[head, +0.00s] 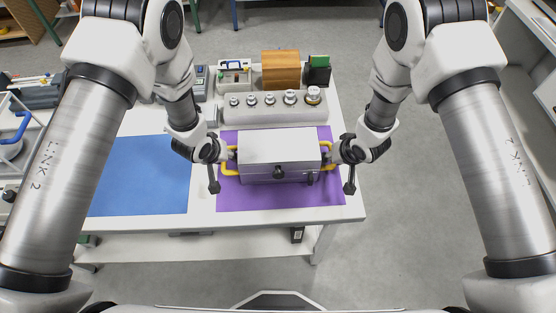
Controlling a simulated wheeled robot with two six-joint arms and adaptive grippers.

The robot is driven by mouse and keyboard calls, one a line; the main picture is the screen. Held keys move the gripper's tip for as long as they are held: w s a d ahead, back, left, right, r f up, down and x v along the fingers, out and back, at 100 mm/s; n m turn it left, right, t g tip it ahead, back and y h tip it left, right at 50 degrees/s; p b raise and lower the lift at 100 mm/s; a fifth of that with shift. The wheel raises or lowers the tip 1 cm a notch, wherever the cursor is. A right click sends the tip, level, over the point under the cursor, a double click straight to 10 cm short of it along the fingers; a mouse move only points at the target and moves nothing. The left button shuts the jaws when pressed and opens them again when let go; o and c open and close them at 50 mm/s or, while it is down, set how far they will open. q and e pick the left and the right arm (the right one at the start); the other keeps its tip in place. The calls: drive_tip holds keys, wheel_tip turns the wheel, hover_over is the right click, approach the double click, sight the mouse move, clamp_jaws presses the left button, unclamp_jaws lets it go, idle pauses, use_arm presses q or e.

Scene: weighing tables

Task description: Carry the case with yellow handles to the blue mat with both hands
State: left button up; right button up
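The silver-grey case (279,146) sits level on the purple mat (270,199). It has a yellow handle at each end, a left one (227,171) and a right one (328,169), and a dark knob on its front. My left gripper (231,155) is at the left handle and my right gripper (331,156) is at the right handle. The fingers are small and partly hidden, so I cannot tell whether they are closed on the handles. The blue mat (140,178) lies to the left on the same white table and its visible surface is empty.
Behind the case is a grey block holding several metal weights (270,110). A wooden box (281,70), a black-and-green box (318,71) and a small tray (234,76) stand behind it. The table's front edge (200,222) is close to the mats.

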use_arm(q)
clamp_jaws()
use_arm(e)
clamp_jaws()
use_arm(q)
drive_tip(key=shift+r, duration=0.1)
use_arm(e)
drive_tip(key=shift+r, duration=0.15)
